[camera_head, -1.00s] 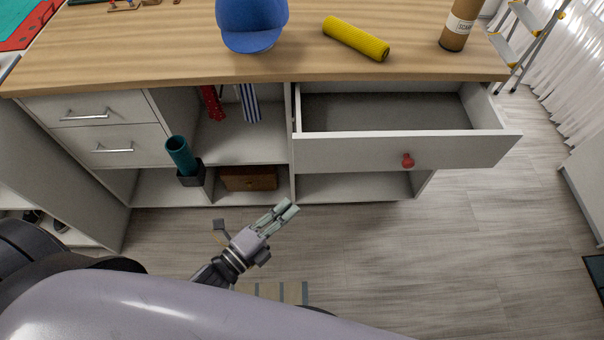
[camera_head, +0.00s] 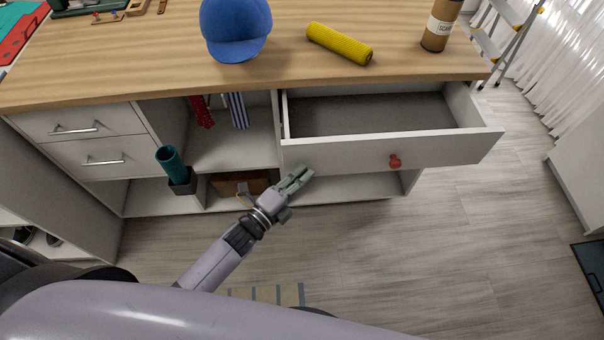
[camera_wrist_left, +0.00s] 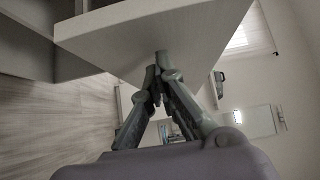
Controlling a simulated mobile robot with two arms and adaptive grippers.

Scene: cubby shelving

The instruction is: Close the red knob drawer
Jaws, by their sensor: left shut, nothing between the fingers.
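The red knob drawer (camera_head: 342,154) is pulled out under the right part of the wooden counter, and its inside looks empty. Its red knob (camera_head: 395,161) is on the right half of the white front. My left gripper (camera_head: 302,176) is shut and empty, at the lower left corner of the drawer front, well left of the knob. In the left wrist view the shut fingertips (camera_wrist_left: 157,62) are at the edge of a pale panel (camera_wrist_left: 165,35), likely the drawer front; I cannot tell whether they touch. My right gripper is not in view.
On the counter (camera_head: 150,72) are a blue cap (camera_head: 236,30), a yellow roller (camera_head: 339,44) and a brown tube (camera_head: 440,25).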

